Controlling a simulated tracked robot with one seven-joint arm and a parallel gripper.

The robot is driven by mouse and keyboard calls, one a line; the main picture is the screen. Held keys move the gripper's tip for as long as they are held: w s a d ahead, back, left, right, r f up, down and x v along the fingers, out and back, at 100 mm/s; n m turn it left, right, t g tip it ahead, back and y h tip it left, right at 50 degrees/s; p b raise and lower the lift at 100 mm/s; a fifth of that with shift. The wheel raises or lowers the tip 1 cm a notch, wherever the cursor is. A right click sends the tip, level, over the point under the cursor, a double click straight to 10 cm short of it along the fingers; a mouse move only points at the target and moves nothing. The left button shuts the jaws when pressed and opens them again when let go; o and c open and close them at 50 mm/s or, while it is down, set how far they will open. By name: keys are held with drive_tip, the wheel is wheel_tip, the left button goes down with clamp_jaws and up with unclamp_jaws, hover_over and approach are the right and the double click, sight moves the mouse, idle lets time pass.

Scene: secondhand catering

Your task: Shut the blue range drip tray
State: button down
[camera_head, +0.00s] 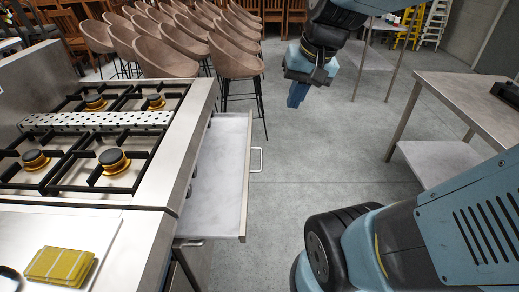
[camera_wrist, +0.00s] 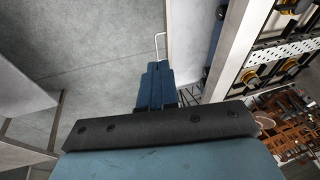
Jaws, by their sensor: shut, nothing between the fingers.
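The drip tray (camera_head: 247,190) is pulled out from the right side of the steel range (camera_head: 190,115); its flat pale inside is bare. A thin bar handle (camera_head: 257,160) is on its outer front. My gripper (camera_head: 297,96) is shut and empty, above the floor, to the right of and beyond the tray in the head view. In the wrist view my gripper (camera_wrist: 155,88) points toward the handle (camera_wrist: 159,45), with the tray (camera_wrist: 190,35) just right of it. I see a gap to the handle in the head view.
Several brown chairs (camera_head: 235,58) stand beyond the range. A steel table (camera_head: 450,95) with a lower shelf stands at the right. The grey floor (camera_head: 320,150) between tray and table is clear.

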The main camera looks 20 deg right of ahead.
drive_tip(key=w+d+f+m+g+y, duration=0.1)
drive_tip(key=w+d+f+m+y, duration=0.15)
drive_tip(key=w+f+m, duration=0.35)
drive_tip(key=w+d+f+m+g+y, duration=0.2)
drive_tip(key=w+f+m+y, duration=0.1)
drive_tip(key=w+f, duration=0.45)
drive_tip(key=w+d+f+m+t+y, duration=0.15)
drive_tip(key=d+f+m, duration=0.35)
drive_tip(key=f, duration=0.5)
drive_tip(key=w+d+f+m+t+y, duration=0.1)
drive_tip(key=w+d+f+m, duration=0.3)
drive_tip(key=f, duration=0.7)
drive_tip(key=w+a+f, duration=0.1)
drive_tip(key=a+f, duration=0.1)
drive_tip(key=a, duration=0.3)
drive_tip(key=w+a+f+m, duration=0.1)
drive_tip(key=w+a+f, duration=0.1)
drive_tip(key=a, duration=0.3)
drive_tip(key=shift+f, duration=0.85)
drive_tip(key=shift+a, duration=0.1)
